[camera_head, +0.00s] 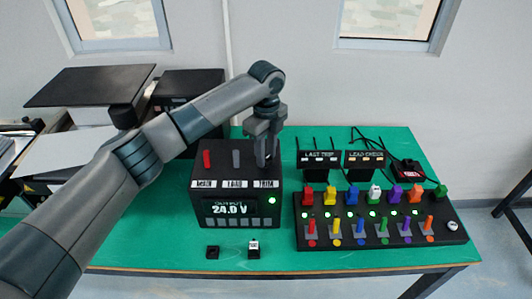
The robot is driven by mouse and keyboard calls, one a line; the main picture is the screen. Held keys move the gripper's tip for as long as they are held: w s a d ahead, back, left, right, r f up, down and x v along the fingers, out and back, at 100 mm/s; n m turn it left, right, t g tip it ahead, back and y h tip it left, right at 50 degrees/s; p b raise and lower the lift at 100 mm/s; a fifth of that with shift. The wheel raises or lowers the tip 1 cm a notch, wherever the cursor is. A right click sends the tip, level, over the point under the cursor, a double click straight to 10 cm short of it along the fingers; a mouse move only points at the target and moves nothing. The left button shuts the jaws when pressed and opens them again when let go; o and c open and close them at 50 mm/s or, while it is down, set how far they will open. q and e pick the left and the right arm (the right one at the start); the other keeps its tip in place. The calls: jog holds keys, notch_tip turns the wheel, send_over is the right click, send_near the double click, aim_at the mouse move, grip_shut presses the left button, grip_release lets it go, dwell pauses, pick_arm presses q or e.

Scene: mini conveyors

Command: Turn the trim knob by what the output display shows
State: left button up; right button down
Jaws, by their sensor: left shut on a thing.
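The black supply box (237,227) stands on the green table, left of its middle. Its output display (230,209) reads 24.0 V. A green light (272,200) is lit on its front. Labels on the top edge appear to read MAIN, LOAD and TRIM. A red lever (207,159) stands above the first label and a grey lever (236,159) above the second. My left gripper (266,163) points down over the TRIM position and is shut on the trim knob, which its fingers mostly hide. My right gripper is not in view.
A black panel (381,242) with coloured plugs, levers and several green lights stands at right. Two small displays, LAST TRIP (319,154) and LEAD CHECK (366,155), stand behind it. The front table strip is mostly clear.

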pick_arm(q)
jog(key=shift+r, duration=0.1)
jog(key=o, duration=1)
jog(key=shift+o, duration=0.2)
jog(key=shift+r+b, duration=0.4)
jog(key=shift+r, duration=0.15)
notch_tip(320, 180, up, 16)
jog(key=b, duration=0.4)
jog(key=shift+b, duration=0.4)
jog(key=shift+r, duration=0.1)
